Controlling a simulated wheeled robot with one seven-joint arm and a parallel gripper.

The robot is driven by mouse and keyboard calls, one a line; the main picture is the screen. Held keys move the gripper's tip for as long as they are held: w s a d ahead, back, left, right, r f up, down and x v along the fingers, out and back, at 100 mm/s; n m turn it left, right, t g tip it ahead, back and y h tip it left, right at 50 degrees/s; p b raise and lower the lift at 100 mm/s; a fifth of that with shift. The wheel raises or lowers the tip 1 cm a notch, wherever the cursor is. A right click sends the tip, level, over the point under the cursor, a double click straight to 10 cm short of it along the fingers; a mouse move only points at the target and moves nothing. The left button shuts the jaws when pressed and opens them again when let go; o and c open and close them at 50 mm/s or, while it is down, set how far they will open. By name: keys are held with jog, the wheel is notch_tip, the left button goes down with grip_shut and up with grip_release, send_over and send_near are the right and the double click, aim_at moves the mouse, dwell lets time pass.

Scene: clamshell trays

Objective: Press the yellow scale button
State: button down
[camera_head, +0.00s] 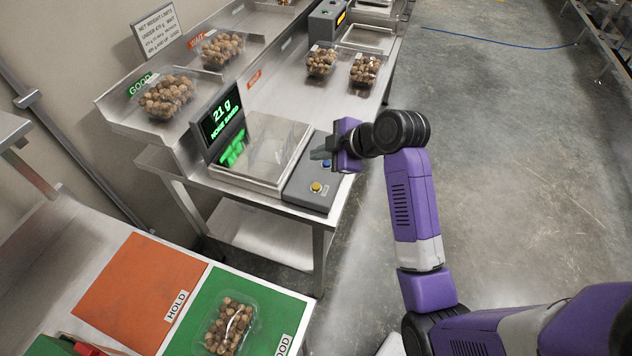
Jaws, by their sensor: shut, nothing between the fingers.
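The yellow scale button (316,187) is a small round button on a dark grey control box (307,197) at the right end of the scale. A blue button (327,164) sits farther back on the same box. The scale plate (262,150) is bare. My gripper (318,154) is shut and empty. In the picture it lies above and beside the blue button, farther back than the yellow one. Its exact height over the box is hard to tell.
Clamshell trays of brown produce stand on the GOOD shelf (131,107), beside it, and at the back of the steel table. Another tray (228,324) lies on the green mat (280,306), beside the orange HOLD mat (137,287). Open floor lies right.

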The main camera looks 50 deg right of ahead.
jog(key=shift+f, duration=0.1)
jog(key=b, duration=0.7)
send_over(319, 187)
notch_tip(319, 187, down, 7)
jog(key=shift+s+r, duration=0.1)
jog(key=shift+f+b, duration=0.35)
jog(key=shift+f, duration=0.6)
jog(key=shift+f, duration=0.1)
dwell(1.0)
jog(key=shift+f, duration=0.3)
jog(key=shift+f+b, duration=0.3)
jog(key=shift+f, duration=0.15)
dwell(0.8)
jog(key=shift+r, duration=0.15)
jog(key=shift+r+p, duration=0.7)
jog(key=shift+p, duration=0.15)
